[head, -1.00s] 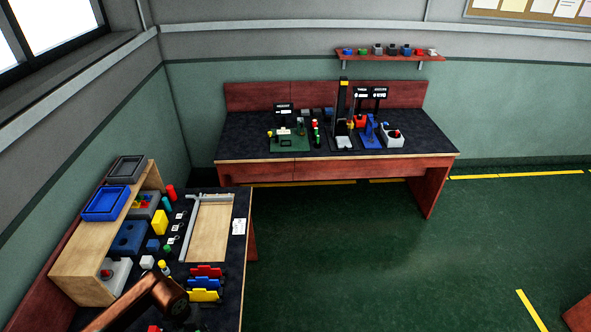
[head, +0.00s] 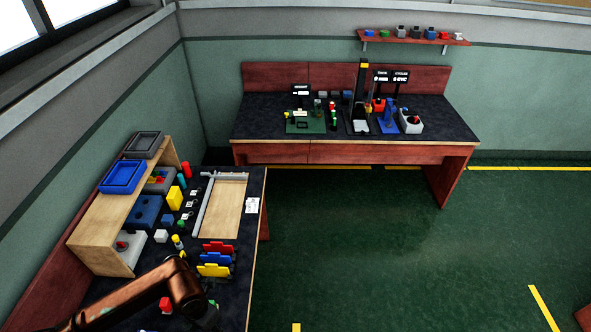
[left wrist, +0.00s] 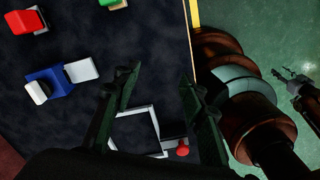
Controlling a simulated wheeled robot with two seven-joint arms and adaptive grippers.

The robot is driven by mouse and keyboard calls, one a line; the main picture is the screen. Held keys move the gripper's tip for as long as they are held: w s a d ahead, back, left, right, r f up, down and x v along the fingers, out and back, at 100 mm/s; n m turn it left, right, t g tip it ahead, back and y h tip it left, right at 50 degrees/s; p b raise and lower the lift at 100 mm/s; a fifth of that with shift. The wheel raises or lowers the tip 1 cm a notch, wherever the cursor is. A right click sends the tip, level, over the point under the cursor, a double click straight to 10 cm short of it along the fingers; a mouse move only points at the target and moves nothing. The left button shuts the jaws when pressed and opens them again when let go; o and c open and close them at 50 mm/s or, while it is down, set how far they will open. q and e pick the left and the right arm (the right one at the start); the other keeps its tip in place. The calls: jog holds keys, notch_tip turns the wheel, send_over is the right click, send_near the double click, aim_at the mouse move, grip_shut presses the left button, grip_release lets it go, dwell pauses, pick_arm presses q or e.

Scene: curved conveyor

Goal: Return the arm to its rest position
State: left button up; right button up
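My left arm (head: 150,297), copper-brown, reaches in from the lower left over the near workbench in the head view. Its gripper is hidden or cut off at the bottom edge there. In the left wrist view my left gripper (left wrist: 158,80) has its two dark fingers well apart, with nothing held between them. Below them on the dark benchtop lies a white square frame (left wrist: 137,128) with a red ball-like knob (left wrist: 182,151) beside it. A dark, small gripper-like part (left wrist: 300,83) at the right edge of the wrist view may be my right gripper; its fingers are unclear.
The near bench holds a wooden board (head: 224,207), coloured racks (head: 215,260), a yellow block (head: 174,197) and a wooden shelf (head: 95,243) with a blue tray (head: 122,177). A second bench (head: 430,118) with devices stands at the back. Green floor (head: 360,240) is free.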

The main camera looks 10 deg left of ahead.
pick_arm(q)
jog(key=w+d+f+m, duration=0.1)
jog(key=w+d+m, duration=0.2)
jog(key=m, duration=1)
jog(key=w+d+f+m+b, duration=0.1)
jog(key=w+d+f+m, duration=0.1)
jog(key=m, duration=1.2)
jog(key=shift+w+d+f, duration=0.25)
jog(key=shift+w+d, duration=0.5)
jog(key=shift+d, duration=0.2)
